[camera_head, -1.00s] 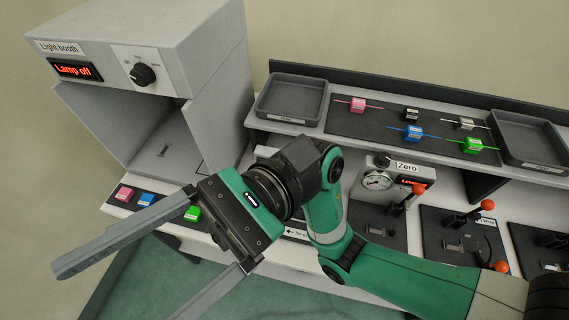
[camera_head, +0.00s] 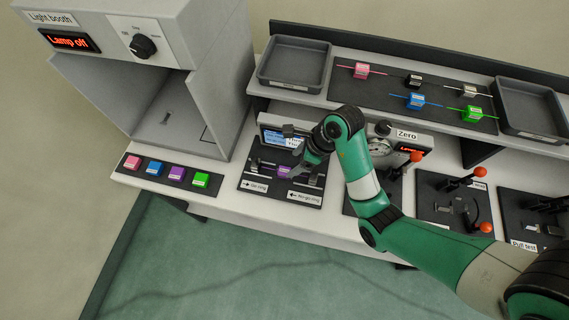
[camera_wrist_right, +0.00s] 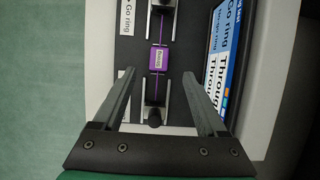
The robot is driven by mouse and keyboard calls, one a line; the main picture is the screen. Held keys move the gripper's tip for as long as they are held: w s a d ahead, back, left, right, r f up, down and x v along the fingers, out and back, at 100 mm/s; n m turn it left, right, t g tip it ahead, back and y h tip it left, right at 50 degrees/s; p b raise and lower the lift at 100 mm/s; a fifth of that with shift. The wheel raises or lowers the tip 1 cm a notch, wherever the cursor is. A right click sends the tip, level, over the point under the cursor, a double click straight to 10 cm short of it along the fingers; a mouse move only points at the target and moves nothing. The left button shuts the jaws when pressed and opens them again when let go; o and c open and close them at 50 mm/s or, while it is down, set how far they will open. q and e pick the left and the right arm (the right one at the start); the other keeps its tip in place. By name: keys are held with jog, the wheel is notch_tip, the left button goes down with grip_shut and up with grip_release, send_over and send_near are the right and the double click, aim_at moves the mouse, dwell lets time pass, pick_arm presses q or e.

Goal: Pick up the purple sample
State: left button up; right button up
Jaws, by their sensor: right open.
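The purple sample (camera_head: 285,171) lies in the dark ring gauge station in the middle of the bench. In the right wrist view it is a small purple block (camera_wrist_right: 158,58) with a white label and a thin purple strand running through it, between metal holders. My right gripper (camera_wrist_right: 159,74) is open and empty. Its two fingers point toward the block, one on each side of its line, with the block just beyond the fingertips. In the head view this gripper is over the station and partly hides it. My left gripper is in neither view.
A display (camera_head: 283,137) stands behind the station. The light booth (camera_head: 165,60) is at the left, with a strip of coloured blocks (camera_head: 176,174) before it. The back shelf holds several other samples between two grey trays (camera_head: 295,62). Levered testers (camera_head: 452,205) stand to the right.

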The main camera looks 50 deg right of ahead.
aim_at(285, 171)
jog(key=shift+x, duration=1.15)
jog(key=b+x, duration=0.2)
jog(key=x, duration=0.3)
jog(key=shift+a+f, duration=0.1)
jog(key=shift+a, duration=0.05)
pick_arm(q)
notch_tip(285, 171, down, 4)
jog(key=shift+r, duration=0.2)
pick_arm(e)
grip_shut()
